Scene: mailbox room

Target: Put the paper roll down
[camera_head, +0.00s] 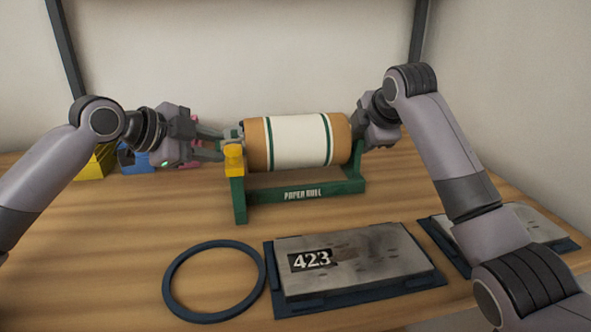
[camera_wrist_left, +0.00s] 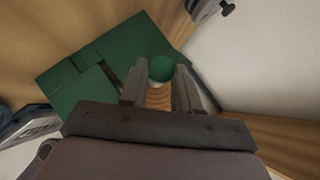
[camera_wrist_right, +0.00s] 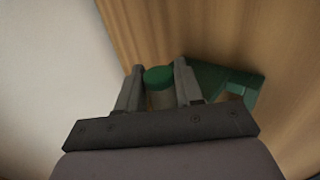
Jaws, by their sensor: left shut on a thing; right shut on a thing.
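The paper roll (camera_head: 298,141) is a brown and white cylinder with green bands. It lies level between the uprights of the green stand (camera_head: 303,191), which is lettered "PAPER ROLL" and has a yellow piece on its left upright. I cannot tell whether the roll's ends rest on the stand. My left gripper (camera_head: 220,146) is shut on the roll's left end; a green round cap (camera_wrist_left: 161,69) shows between its fingers in the left wrist view. My right gripper is shut on the right end, partly hidden in the head view; its fingers hold another green cap (camera_wrist_right: 158,76) in the right wrist view.
In front lie a dark blue ring (camera_head: 172,283) and a grey metal plate (camera_head: 370,262) marked 423 on a dark tray. Another plate lies at the right, partly behind my right arm. Yellow (camera_head: 98,163), blue and pink items stand at the back left. A wall closes the back.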

